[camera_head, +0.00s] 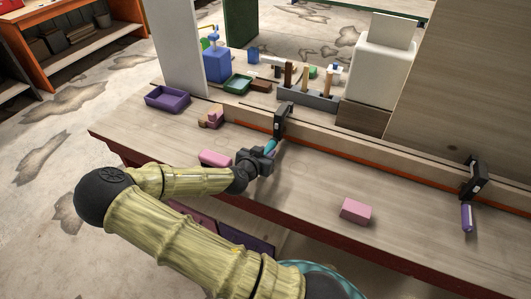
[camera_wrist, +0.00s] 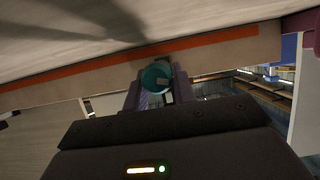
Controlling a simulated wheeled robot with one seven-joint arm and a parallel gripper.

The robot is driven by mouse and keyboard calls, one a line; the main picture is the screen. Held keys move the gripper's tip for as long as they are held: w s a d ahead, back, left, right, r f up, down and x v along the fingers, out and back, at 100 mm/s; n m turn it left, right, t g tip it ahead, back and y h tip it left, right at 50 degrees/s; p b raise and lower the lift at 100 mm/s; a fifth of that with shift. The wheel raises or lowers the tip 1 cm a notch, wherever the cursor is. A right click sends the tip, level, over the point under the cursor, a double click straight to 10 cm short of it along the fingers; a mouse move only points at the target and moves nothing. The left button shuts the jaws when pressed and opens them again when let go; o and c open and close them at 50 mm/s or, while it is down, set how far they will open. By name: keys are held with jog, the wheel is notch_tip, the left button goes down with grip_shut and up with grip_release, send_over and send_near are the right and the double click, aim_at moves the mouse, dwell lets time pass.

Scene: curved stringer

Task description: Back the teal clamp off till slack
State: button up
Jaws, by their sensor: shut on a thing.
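The teal clamp (camera_head: 283,118) has a dark frame set on the long wooden rail at the back of the bench, with a teal handle pointing toward my arm. My gripper (camera_head: 267,150) is at the handle's near end and shut on it. In the wrist view the round teal handle end (camera_wrist: 155,77) sits between the two fingers of my gripper (camera_wrist: 156,90). How far the clamp's screw is turned, and whether its jaw touches the rail, cannot be told. A second clamp (camera_head: 474,180) with a purple handle stands on the rail at the right.
Pink blocks lie on the bench, one (camera_head: 356,211) right of my gripper and one (camera_head: 215,158) close to its left. A purple tray (camera_head: 167,98) is at the far left. A grey tool holder (camera_head: 308,95) and a white canister (camera_head: 378,70) stand behind the rail.

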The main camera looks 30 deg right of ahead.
jog(key=shift+f+n, duration=0.1)
jog(key=shift+n, duration=0.2)
jog(key=shift+a+n+g+h+p, duration=0.15)
jog(key=shift+n+g+h+p, duration=0.25)
jog(key=shift+n+g+h, duration=0.45)
jog(key=shift+w+f+n+g+h+b, duration=0.15)
jog(key=shift+n+g+h+b, duration=0.25)
jog(key=shift+n, duration=1.15)
jog(key=o, duration=1)
jog(key=shift+a, duration=0.1)
jog(key=b+v, duration=0.1)
jog(key=v, duration=1.6)
jog(key=shift+a, duration=0.2)
